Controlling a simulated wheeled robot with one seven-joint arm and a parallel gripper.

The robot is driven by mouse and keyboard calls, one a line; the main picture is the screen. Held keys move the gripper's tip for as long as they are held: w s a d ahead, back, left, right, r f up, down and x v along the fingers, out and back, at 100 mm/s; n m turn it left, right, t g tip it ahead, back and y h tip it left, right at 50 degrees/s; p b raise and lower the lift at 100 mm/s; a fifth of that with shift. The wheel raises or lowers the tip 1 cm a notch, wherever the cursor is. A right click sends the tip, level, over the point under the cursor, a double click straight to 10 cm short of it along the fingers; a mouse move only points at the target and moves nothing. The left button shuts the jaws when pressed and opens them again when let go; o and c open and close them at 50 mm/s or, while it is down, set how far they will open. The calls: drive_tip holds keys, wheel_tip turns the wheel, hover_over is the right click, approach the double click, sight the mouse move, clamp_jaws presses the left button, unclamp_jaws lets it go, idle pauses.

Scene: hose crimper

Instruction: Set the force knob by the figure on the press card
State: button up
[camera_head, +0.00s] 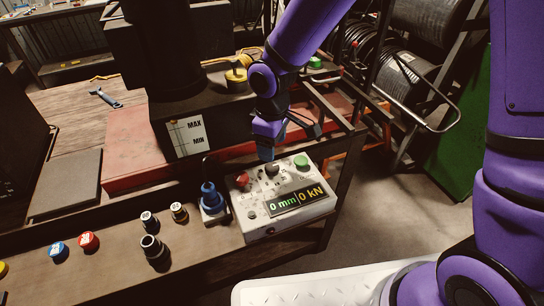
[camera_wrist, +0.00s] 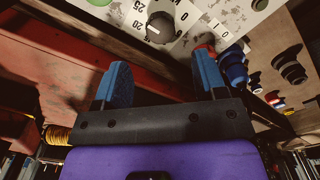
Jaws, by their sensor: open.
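The control box (camera_head: 285,205) stands at the bench's front right, its display (camera_head: 297,202) reading "0 mm" and "0 kN". Its dark round force knob (camera_head: 271,169) sits between a red button (camera_head: 242,181) and a green button (camera_head: 302,162). In the wrist view the knob (camera_wrist: 160,27) has a pale pointer line and printed figures, 20 and 25 among them; I cannot tell its exact setting. My gripper (camera_wrist: 163,72) is open and empty, its blue fingers apart, with the knob beyond the gap. In the head view my gripper (camera_head: 265,152) is just above the knob.
Several fittings, such as a dark one (camera_head: 152,248), and red (camera_head: 88,241) and blue (camera_head: 58,251) caps are on the bench. A MAX/MIN label (camera_head: 188,134) is on the machine behind.

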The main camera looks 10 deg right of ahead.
sight(273, 166)
drive_tip(key=shift+r, duration=1.65)
drive_tip(key=s+d+r+m+t, duration=0.35)
drive_tip(key=d+r+m, duration=0.25)
drive_tip(key=d+r, duration=0.85)
drive_tip(key=s+d+r+m+t, duration=0.1)
drive_tip(key=s+d+r+m, duration=0.2)
drive_tip(key=s, duration=0.4)
drive_tip(key=s+d+r+m, duration=0.3)
drive_tip(key=s+d+r, duration=0.2)
drive_tip(key=s+d, duration=0.2)
drive_tip(key=shift+s+r+t, duration=0.25)
drive_tip(key=shift+s+t, duration=0.1)
drive_tip(key=shift+s, duration=0.2)
